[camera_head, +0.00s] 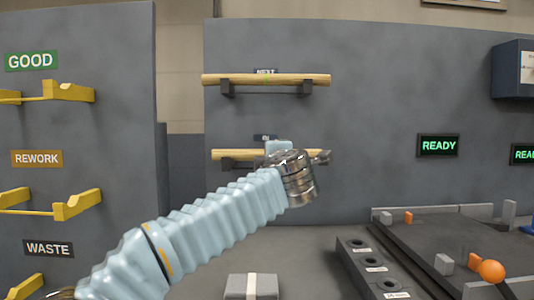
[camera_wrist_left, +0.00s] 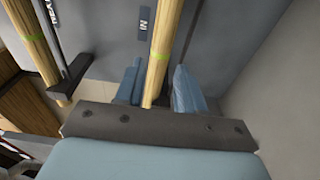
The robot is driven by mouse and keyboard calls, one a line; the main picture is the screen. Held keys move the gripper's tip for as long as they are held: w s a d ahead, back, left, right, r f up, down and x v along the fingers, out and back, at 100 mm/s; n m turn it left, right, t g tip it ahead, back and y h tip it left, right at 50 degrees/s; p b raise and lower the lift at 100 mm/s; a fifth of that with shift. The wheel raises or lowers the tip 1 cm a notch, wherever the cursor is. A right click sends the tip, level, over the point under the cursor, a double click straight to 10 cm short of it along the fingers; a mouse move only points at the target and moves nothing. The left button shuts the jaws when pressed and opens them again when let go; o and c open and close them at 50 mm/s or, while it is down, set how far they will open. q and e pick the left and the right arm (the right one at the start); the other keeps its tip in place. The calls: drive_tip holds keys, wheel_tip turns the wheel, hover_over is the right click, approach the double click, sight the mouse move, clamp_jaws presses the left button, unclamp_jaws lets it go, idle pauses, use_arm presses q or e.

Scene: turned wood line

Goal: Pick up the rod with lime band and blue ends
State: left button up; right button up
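A pale wooden rod (camera_head: 232,154) lies level on the lower wall rack, partly hidden behind my left gripper (camera_head: 279,147). In the left wrist view, this rod (camera_wrist_left: 161,45) has a lime band and runs between the two blue fingers of my left gripper (camera_wrist_left: 158,88). The fingers stand on either side of it with small gaps, so the gripper looks open around the rod. A second rod (camera_head: 265,80) lies on the upper rack under the NEXT sign; it also shows a lime band in the wrist view (camera_wrist_left: 38,45). I cannot make out blue ends on either rod. My right gripper is out of view.
Yellow holders (camera_head: 62,93) stick out from the left panel beside GOOD, REWORK and WASTE signs. A READY display (camera_head: 438,146) hangs on the wall.

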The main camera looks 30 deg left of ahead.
use_arm(q)
drive_tip(key=p+x, duration=0.1)
drive_tip(key=x, duration=0.4)
drive_tip(key=shift+w+a, duration=0.2)
drive_tip(key=shift+a, duration=0.05)
clamp_jaws()
